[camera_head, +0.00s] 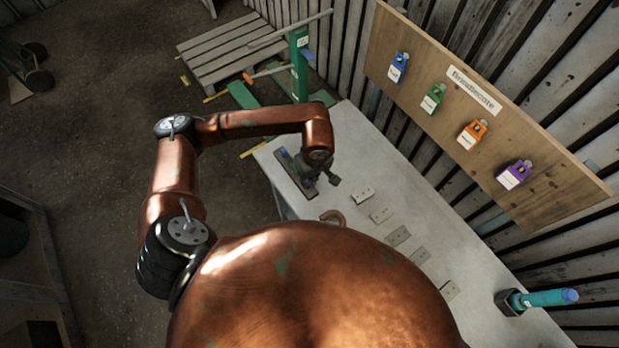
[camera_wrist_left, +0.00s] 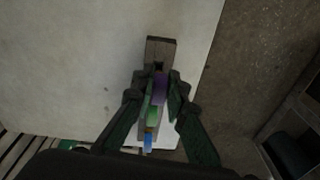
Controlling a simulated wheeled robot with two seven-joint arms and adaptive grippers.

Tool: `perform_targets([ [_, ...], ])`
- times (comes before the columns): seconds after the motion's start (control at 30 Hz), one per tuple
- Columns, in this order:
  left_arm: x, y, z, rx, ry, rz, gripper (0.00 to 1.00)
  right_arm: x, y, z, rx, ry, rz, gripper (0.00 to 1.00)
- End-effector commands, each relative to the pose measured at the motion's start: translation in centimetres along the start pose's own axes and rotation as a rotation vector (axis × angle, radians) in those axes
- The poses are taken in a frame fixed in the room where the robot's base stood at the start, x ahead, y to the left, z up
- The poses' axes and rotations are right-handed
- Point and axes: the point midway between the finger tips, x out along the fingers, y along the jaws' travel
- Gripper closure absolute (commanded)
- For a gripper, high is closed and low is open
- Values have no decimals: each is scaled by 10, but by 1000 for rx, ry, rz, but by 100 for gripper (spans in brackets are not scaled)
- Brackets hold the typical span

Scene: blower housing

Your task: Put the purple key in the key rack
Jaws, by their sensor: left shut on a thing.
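The key rack (camera_head: 296,176) is a dark, narrow block on the left end of the light table. In the left wrist view the rack (camera_wrist_left: 160,48) runs lengthwise below my left gripper (camera_wrist_left: 159,84). The purple key (camera_wrist_left: 160,91) is between the fingers, which are shut on it, over or at the rack's slot. I cannot tell if it is seated. Green (camera_wrist_left: 153,114), orange (camera_wrist_left: 150,128) and blue (camera_wrist_left: 148,143) keys stand in line beyond it in the rack. In the head view my left gripper (camera_head: 331,177) is at the rack, and the purple key is hidden.
A wooden wall board (camera_head: 400,42) carries blue, green, orange and purple padlocks (camera_head: 514,175) with white labels. Several small grey plates (camera_head: 398,236) lie along the table (camera_head: 352,140). A teal cylindrical tool (camera_head: 545,298) is at the table's right end. A pallet (camera_head: 225,52) lies behind.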

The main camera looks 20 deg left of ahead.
Motion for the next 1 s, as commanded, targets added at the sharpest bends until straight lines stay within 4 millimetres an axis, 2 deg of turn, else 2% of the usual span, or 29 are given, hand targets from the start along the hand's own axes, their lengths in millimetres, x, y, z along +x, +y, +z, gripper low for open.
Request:
perform_targets([
  [0.37,23,1,3,0,-1,-1,100,7,-1,6,1,-8,0,60],
  [0.5,28,2,2,0,1,0,100,16,-1,8,0,-10,-1,60],
  [1.0,29,2,3,0,1,1,100,19,-1,8,0,-9,0,60],
])
